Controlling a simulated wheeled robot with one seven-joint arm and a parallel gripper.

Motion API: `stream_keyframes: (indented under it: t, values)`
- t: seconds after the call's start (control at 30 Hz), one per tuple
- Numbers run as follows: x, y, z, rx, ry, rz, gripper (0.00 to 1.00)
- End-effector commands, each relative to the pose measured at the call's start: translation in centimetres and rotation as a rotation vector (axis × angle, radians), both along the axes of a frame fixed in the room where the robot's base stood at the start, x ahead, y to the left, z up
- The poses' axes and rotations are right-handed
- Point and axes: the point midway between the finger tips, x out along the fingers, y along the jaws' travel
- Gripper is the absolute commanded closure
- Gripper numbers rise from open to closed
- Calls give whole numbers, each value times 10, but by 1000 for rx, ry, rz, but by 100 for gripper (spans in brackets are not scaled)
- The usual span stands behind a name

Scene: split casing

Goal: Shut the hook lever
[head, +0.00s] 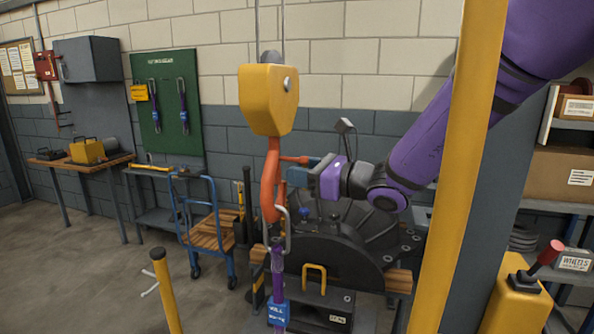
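A yellow hoist block (269,100) hangs from cables, with an orange hook (270,185) below it. A thin grey lever (289,232) shows at the right side of the hook's lower part; whether it is fully closed is hard to tell. A purple sling (277,268) with a blue tag (278,313) hangs under the hook. My gripper (308,178) is at the end of my purple arm, just right of the hook and above the lever, apparently apart from both. Its fingers are small and seen side-on, so their opening is unclear.
A dark round casing (335,245) on wooden blocks stands behind and below my gripper. A yellow post (455,180) crosses in front of my arm. A short yellow post (166,290) stands at lower left. A blue cart (208,230) is left of the hook; floor further left is open.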

Motion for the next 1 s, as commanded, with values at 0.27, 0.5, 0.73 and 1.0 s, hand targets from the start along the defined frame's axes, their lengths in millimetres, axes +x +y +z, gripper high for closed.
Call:
stream_keyframes:
  t: [0.27,0.5,0.73,1.0]
  values:
    - [7,11,0,0,0,1,61]
    - [7,11,0,0,0,1,70]
    - [6,11,0,0,0,1,100]
    - [9,10,1,-39,-106,0,100]
